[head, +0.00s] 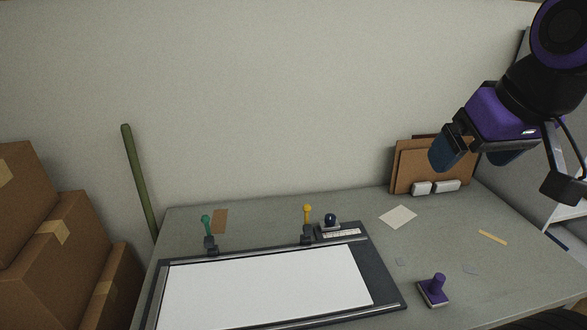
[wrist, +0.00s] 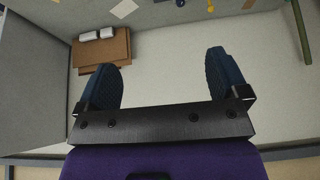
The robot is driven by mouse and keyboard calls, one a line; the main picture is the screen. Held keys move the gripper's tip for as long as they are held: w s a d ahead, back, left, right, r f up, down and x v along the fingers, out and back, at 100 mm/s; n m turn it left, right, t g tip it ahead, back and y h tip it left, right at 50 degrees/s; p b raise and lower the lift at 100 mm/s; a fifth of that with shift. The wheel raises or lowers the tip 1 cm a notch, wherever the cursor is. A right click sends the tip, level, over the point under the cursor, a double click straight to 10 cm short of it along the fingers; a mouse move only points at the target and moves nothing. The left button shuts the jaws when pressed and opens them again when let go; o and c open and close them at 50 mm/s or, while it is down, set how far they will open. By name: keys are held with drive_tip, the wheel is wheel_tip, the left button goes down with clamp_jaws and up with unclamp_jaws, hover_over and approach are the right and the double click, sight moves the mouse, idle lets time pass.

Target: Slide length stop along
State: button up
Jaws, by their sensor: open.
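A dark board (head: 388,268) with a white sheet (head: 265,285) lies on the table. A rail (head: 265,246) runs along its back edge. Two sliders sit on the rail: one with a teal knob (head: 206,219) at the left and one with a yellow knob (head: 307,209) further right. I cannot tell which one is the length stop. A scale plate (head: 338,234) lies beside the yellow slider, with a dark round knob (head: 330,219) by it. My gripper (head: 477,157) is open and empty, high at the right, well away from both sliders. Its spread fingers show in the wrist view (wrist: 167,68).
A purple-handled stamp (head: 436,290) stands right of the board. Brown boards (head: 420,165) with white blocks stand at the back right. A paper card (head: 398,217) lies before them. Cardboard boxes (head: 60,240) and a green pole (head: 138,180) are at the left. Air above the board is clear.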

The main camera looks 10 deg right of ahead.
drive_tip(key=w+a+f, duration=0.2)
drive_tip(key=w+f, duration=0.2)
drive_tip(key=w, duration=0.7)
hover_over(331, 218)
drive_tip(key=s, duration=0.3)
wheel_tip(331, 218, down, 27)
drive_tip(key=shift+m+g, duration=0.3)
drive_tip(key=shift+s+x, duration=0.1)
drive_tip(key=shift+x, duration=2.65)
drive_tip(key=shift+s+x, duration=0.15)
drive_tip(key=shift+x, duration=2.6)
drive_tip(key=shift+d+f, duration=0.1)
